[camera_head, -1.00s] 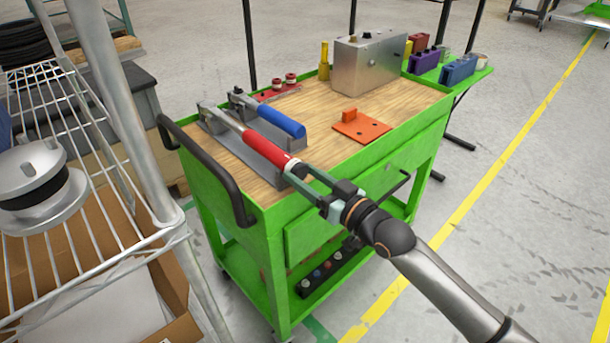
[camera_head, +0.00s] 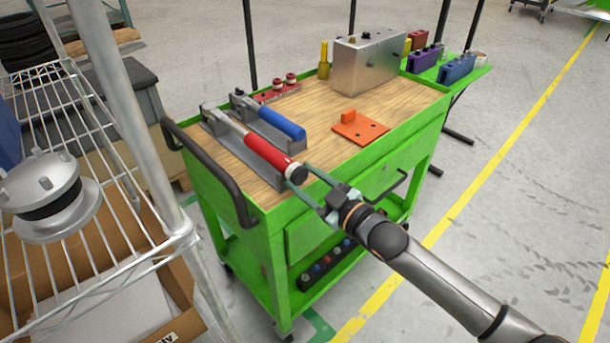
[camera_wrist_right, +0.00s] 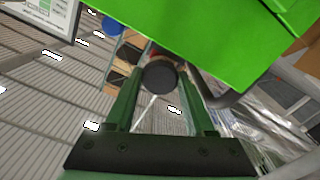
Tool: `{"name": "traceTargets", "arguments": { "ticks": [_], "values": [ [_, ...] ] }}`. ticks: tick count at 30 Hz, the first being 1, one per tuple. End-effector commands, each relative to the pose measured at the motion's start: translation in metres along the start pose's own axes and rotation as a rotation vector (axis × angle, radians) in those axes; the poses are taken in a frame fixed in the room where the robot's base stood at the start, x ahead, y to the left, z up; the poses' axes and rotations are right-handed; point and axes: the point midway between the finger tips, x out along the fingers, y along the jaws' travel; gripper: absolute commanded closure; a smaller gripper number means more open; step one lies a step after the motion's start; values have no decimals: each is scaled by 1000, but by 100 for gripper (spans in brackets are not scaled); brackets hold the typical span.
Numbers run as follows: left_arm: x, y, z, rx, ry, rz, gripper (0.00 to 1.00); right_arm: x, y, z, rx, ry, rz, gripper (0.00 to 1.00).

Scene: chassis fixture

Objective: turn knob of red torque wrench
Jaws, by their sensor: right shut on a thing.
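The red torque wrench (camera_head: 266,150) lies in a grey holder on the wooden cart top, its handle pointing toward the cart's near edge. Its black knob (camera_head: 296,173) is at the handle's end. My right gripper (camera_head: 297,175) has one finger on each side of this knob and is shut on it. In the right wrist view the round dark knob (camera_wrist_right: 160,77) shows end-on between the two green fingers, with a bit of red behind it. My left gripper is not in view.
A blue wrench (camera_head: 282,124) lies beside the red one. An orange plate (camera_head: 360,128) and a metal box (camera_head: 366,64) are on the green cart (camera_head: 262,240). A black cart handle (camera_head: 218,175) is at left. A wire rack (camera_head: 165,150) stands at the left.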

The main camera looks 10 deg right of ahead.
Motion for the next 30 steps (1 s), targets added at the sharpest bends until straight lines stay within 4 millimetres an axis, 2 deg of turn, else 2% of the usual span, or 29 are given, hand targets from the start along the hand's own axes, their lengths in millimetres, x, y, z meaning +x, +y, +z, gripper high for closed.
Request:
{"name": "traceTargets", "arguments": {
  "ticks": [17, 18, 26, 30],
  "values": [
    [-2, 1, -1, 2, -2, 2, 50, 0, 0, 0, -44, 0, 0, 100],
    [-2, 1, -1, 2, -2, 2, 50, 0, 0, 0, -43, 0, 0, 45],
    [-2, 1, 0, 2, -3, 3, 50, 0, 0, 0, -43, 0, 0, 16],
    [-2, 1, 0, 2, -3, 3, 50, 0, 0, 0, -43, 0, 0, 16]
  ]
}}
